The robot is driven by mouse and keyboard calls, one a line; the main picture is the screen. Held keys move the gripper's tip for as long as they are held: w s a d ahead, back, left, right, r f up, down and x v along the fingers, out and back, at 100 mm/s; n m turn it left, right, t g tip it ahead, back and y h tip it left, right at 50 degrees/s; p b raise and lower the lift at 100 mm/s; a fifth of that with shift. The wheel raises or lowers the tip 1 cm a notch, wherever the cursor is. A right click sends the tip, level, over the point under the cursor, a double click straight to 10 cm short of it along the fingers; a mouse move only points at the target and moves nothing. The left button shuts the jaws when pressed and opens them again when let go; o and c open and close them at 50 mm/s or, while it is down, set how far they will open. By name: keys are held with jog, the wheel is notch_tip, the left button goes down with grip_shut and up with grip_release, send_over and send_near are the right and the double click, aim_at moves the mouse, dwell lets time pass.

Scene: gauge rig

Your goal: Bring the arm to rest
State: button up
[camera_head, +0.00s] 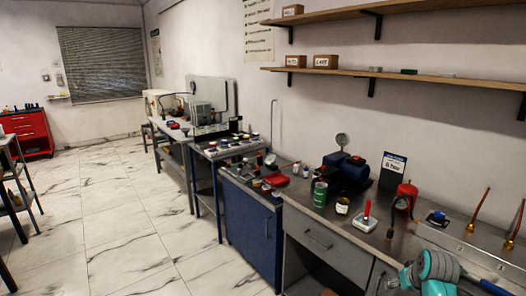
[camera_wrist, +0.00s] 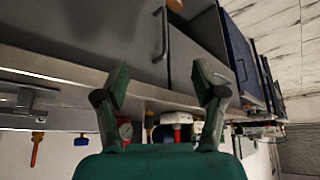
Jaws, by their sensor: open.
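My gripper (camera_wrist: 160,88) is in the wrist view, with its two dark green fingers spread wide apart and nothing between them. Behind the fingers are the grey cabinet fronts (camera_wrist: 85,32) and the edge of the metal worktop (camera_wrist: 60,65); this view looks upside down. In the head view, teal and grey parts of my arm show at the lower right, over the near end of the worktop. I cannot make out the fingers there.
Shelves (camera_head: 400,76) hang above. The tiled floor (camera_head: 120,215) at left is clear.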

jog(key=s+a+f+t, duration=0.1)
jog(key=s+a+f, duration=0.4)
jog(key=f, duration=0.2)
jog(key=s+a+f+t, duration=0.1)
jog(key=s+a+f, duration=0.3)
jog(key=s+f, duration=0.3)
jog(key=s+a+f+t, duration=0.1)
jog(key=s+a+f, duration=0.1)
jog(key=s+a, duration=0.35)
jog(key=s+a+f+t, duration=0.1)
jog(key=s+a+f, duration=0.15)
jog(key=s, duration=0.55)
jog(key=s+a+r+t, duration=0.1)
jog(key=s+a+r, duration=0.15)
jog(key=s, duration=0.85)
jog(key=s+a+r+t, duration=0.2)
jog(key=s+r, duration=0.6)
jog(key=s, duration=0.1)
jog(key=s+a+r+n+t+y, duration=0.1)
jog(key=s+a+r, duration=0.1)
jog(key=s+r, duration=0.7)
jog(key=shift+s+a+t, duration=0.15)
jog(key=shift+s+t, duration=0.25)
jog(key=shift+s, duration=0.15)
jog(key=shift+r, duration=0.1)
